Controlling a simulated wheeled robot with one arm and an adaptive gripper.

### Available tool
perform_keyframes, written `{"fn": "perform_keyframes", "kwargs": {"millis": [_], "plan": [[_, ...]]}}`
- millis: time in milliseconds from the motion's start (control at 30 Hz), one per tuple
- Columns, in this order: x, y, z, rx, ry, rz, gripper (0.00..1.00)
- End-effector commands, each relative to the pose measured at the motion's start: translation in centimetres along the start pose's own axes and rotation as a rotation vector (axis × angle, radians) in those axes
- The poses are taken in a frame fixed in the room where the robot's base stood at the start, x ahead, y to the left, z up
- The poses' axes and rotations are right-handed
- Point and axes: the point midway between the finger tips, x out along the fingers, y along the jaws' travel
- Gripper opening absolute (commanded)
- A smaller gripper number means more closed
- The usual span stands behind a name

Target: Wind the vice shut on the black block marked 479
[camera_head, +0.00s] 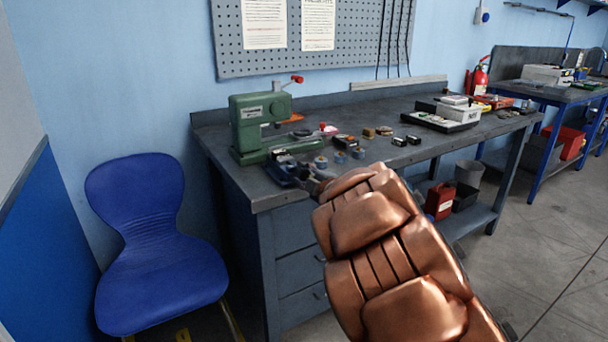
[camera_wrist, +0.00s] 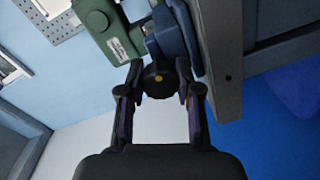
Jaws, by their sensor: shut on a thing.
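The blue vice (camera_head: 285,174) is at the front left corner of the bench, before the green press. In the wrist view the vice (camera_wrist: 172,32) is at the top, with a round black knob (camera_wrist: 160,80) with a yellow dot on its end. My gripper (camera_wrist: 159,86) has one finger on each side of the knob and is shut on it. In the head view my gripper (camera_head: 318,182) is at the vice's near side, partly hidden by my copper-coloured arm. A small dark block (camera_head: 283,154) shows at the vice's top; its marking cannot be read.
A green press (camera_head: 257,125) stands right behind the vice. Several small blocks and blue-grey rolls (camera_head: 340,157) lie to the right. A white-topped tray (camera_head: 448,115) is farther right. A blue chair (camera_head: 150,240) stands left of the bench (camera_head: 262,200).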

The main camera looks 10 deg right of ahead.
Motion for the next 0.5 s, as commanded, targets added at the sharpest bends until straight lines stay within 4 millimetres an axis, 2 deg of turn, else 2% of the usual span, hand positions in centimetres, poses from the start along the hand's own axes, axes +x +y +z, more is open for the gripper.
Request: {"fn": "perform_keyframes", "kwargs": {"millis": [33, 67, 100, 300, 500], "plan": [[-0.03, -0.11, 0.14, 0.0, -0.003, -0.002, 0.0], [-0.03, -0.11, 0.14, 0.0, -0.003, -0.002, 0.35], [-0.03, -0.12, 0.14, 0.0, -0.003, -0.002, 0.39], [-0.01, -0.07, 0.06, 0.0, -0.002, -0.001, 0.6], [0.0, -0.04, 0.02, -0.001, -0.001, -0.001, 0.6]]}}
